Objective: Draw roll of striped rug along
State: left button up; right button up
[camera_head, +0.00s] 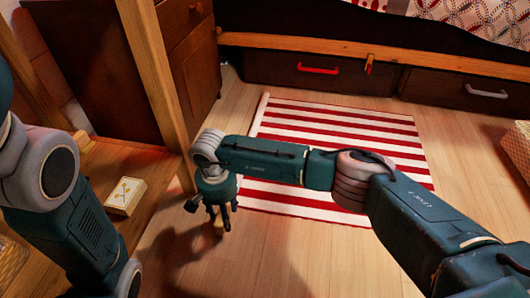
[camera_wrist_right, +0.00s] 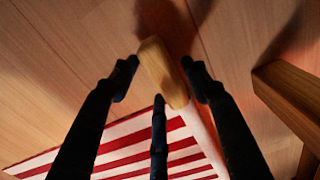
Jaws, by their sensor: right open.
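The red-and-white striped rug (camera_head: 340,135) lies flat on the wooden floor, with a narrow pale roll along its left edge (camera_head: 262,108). My right gripper (camera_head: 217,222) points down at the near left end of this edge, partly covered by my own arm. In the right wrist view, its dark fingers (camera_wrist_right: 158,75) are open around a light wooden end piece (camera_wrist_right: 162,70), apart on both sides as far as I can tell. The rug (camera_wrist_right: 145,150) and its pale roll (camera_wrist_right: 203,135) show below it. My left arm is at the left; its gripper is out of frame.
A wooden bench (camera_head: 150,210) with a small pale box (camera_head: 125,196) stands close left of my right gripper. A dark cabinet (camera_head: 130,60) is behind it. Bed drawers (camera_head: 320,72) border the rug's far side. A wicker basket (camera_head: 517,150) is at right; near floor is clear.

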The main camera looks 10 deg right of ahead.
notch_tip(320, 180, up, 8)
jog(key=p, duration=0.5)
jog(key=shift+f, duration=0.15)
jog(key=shift+s, duration=0.1)
